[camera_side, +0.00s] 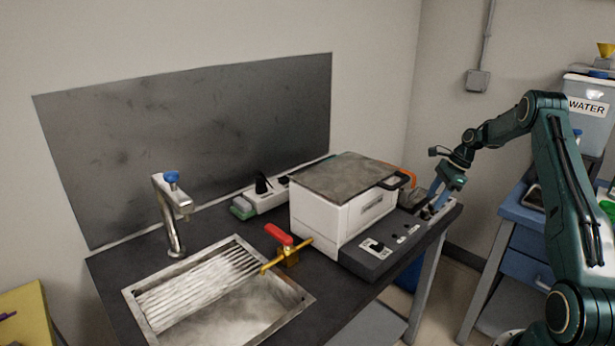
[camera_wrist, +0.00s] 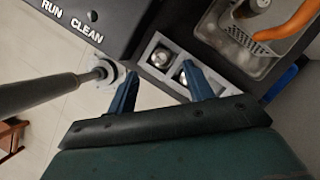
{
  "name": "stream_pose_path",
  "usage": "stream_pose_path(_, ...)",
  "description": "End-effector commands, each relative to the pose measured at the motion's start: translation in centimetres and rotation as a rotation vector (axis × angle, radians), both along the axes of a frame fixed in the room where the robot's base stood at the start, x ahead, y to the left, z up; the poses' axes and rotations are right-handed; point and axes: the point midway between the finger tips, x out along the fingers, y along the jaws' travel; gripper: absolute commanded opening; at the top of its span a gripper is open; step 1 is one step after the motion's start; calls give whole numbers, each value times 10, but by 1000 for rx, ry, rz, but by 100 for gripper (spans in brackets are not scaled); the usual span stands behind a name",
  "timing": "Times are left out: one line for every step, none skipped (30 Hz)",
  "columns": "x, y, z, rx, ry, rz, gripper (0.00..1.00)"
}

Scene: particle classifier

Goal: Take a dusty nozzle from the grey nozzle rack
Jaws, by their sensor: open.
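The grey nozzle rack (camera_wrist: 150,47) lies beyond my fingertips in the wrist view, along the edge of the dark counter. Shiny round metal nozzles sit in its square slots; one nozzle (camera_wrist: 160,58) shows between my fingertips, another (camera_wrist: 183,73) is partly behind my right finger. I cannot tell how dusty they are. My gripper (camera_wrist: 161,67) is open with its blue fingers apart and nothing held. In the side view my gripper (camera_side: 436,189) points down over the counter's right end, just above the rack (camera_side: 436,209), which is small and partly hidden there.
A white machine (camera_side: 345,215) with a dark lid stands left of my gripper. A metal bin (camera_wrist: 227,43) with an orange hose (camera_wrist: 287,22) is beside the rack. A dark rod (camera_wrist: 50,90) with a pale tip lies left of my fingers. The sink (camera_side: 220,290) is farther left.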

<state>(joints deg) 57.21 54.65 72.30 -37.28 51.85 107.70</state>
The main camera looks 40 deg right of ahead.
Motion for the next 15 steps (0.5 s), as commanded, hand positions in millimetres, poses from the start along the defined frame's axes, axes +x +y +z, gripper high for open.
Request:
stream_pose_path(1,2,-4,1,1,1,52)
stream_pose_path(2,2,-6,2,2,1,52)
stream_pose_path(3,3,-10,3,3,2,52)
stream_pose_path(4,4,-13,3,3,2,52)
stream_pose_path(6,5,-17,3,2,2,52)
stream_pose_path(7,6,-21,4,2,1,52)
stream_pose_path(8,7,-24,4,2,1,52)
stream_pose_path(9,8,-27,3,3,1,52)
stream_pose_path(11,9,-32,3,3,1,52)
stream_pose_path(12,10,-35,3,2,2,52)
stream_pose_path(12,11,-37,3,2,2,52)
stream_pose_path(13,12,-40,2,1,2,52)
stream_pose_path(14,12,-41,2,1,2,52)
stream_pose_path(14,12,-43,2,2,1,52)
stream_pose_path(15,12,-44,1,1,1,52)
